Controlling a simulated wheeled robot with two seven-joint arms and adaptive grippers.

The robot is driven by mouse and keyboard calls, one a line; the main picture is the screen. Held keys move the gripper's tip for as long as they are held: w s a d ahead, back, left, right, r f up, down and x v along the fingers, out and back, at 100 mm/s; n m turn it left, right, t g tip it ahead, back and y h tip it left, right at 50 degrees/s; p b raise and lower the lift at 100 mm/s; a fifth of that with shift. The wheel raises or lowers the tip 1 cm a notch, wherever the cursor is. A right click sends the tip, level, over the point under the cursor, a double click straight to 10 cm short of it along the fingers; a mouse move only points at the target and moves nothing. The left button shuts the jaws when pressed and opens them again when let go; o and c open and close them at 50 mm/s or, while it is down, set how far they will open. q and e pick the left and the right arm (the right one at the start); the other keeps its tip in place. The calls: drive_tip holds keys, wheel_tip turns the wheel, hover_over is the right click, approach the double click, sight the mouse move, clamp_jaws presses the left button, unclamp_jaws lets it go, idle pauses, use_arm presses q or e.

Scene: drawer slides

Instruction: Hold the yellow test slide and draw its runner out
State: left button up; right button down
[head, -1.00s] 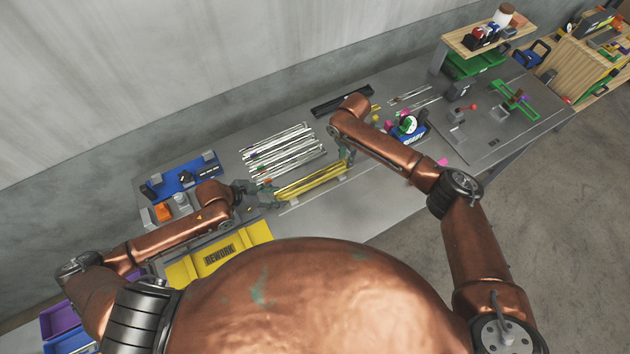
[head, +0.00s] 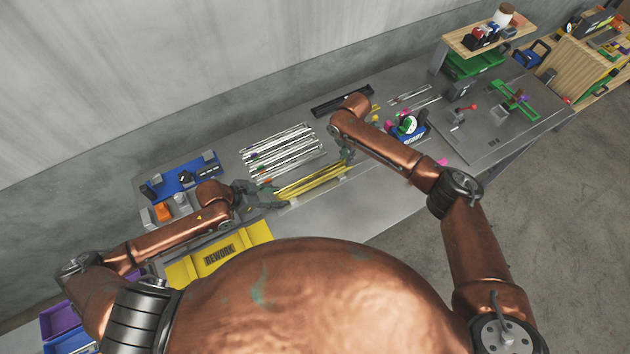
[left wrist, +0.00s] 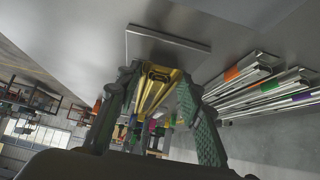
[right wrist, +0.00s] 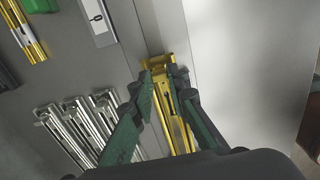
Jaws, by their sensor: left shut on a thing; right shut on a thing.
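The yellow test slide (head: 312,181) lies along the bench between my two grippers in the head view. My left gripper (head: 278,201) is shut on its left end; the left wrist view shows the yellow channel (left wrist: 156,88) between the fingers (left wrist: 155,100). My right gripper (head: 346,158) is at its right end; in the right wrist view the fingers (right wrist: 166,85) are shut around the yellow end (right wrist: 157,65). Whether the runner is drawn out of the body cannot be told.
Several silver slides (head: 283,150) lie just behind the yellow one. A yellow REWORK bin (head: 220,255) stands in front at left, a blue tray (head: 180,178) at the back left. A black rail (head: 342,100) lies behind. Bench between the slide and the front edge is clear.

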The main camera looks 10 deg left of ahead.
use_arm(q)
drive_tip(key=shift+a, duration=0.1)
use_arm(e)
drive_tip(key=shift+w+d, duration=1.8)
drive_tip(key=shift+d, duration=0.55)
drive_tip(key=shift+w+d, duration=1.8)
drive_tip(key=shift+d, duration=0.6)
drive_tip(key=shift+w+d, duration=1.8)
drive_tip(key=shift+d, duration=0.55)
use_arm(q)
drive_tip(key=shift+f, duration=0.1)
use_arm(e)
drive_tip(key=c, duration=2.3)
unclamp_jaws()
drive_tip(key=o, duration=0.3)
drive_tip(key=shift+r, duration=3)
drive_tip(key=shift+r, duration=0.1)
wheel_tip(320, 180, up, 12)
drive_tip(key=shift+f, duration=0.1)
